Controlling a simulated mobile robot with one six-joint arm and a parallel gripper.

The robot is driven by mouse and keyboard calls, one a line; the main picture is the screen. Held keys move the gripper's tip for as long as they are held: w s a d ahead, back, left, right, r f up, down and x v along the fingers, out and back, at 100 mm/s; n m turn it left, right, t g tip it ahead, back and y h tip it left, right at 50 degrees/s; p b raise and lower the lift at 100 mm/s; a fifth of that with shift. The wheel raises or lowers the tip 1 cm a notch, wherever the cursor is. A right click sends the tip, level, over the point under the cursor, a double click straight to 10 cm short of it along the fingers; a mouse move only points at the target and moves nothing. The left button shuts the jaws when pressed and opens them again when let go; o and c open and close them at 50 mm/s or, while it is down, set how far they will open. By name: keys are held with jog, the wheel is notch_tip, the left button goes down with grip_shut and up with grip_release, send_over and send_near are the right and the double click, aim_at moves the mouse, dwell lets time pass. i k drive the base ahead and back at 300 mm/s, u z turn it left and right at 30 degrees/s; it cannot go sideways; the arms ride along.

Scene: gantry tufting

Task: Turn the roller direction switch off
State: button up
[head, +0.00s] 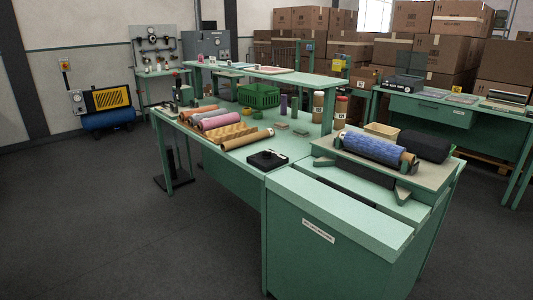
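A flat black box with a small knob-like part on top (267,160) sits on the green worktable (200,135), near its front edge. It may be the roller direction switch, but its label and the position of any lever are too small to read. A blue patterned roller (374,149) lies across supports on a raised stand (335,150) to the right of the box. My gripper is not in view.
Several rolls (222,119) lie on the table left of the black box. A green crate (259,96) stands behind them. A green cabinet (330,245) fills the near right. Open grey floor (130,230) lies at the left and front.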

aim_at(265, 154)
jog(key=k, duration=0.55)
jog(key=u, duration=0.5)
jog(key=i, duration=1)
jog(key=u, duration=0.9)
jog(key=i, duration=0.75)
jog(key=u, duration=0.4)
jog(key=i, duration=1.35)
jog(key=u, duration=0.05)
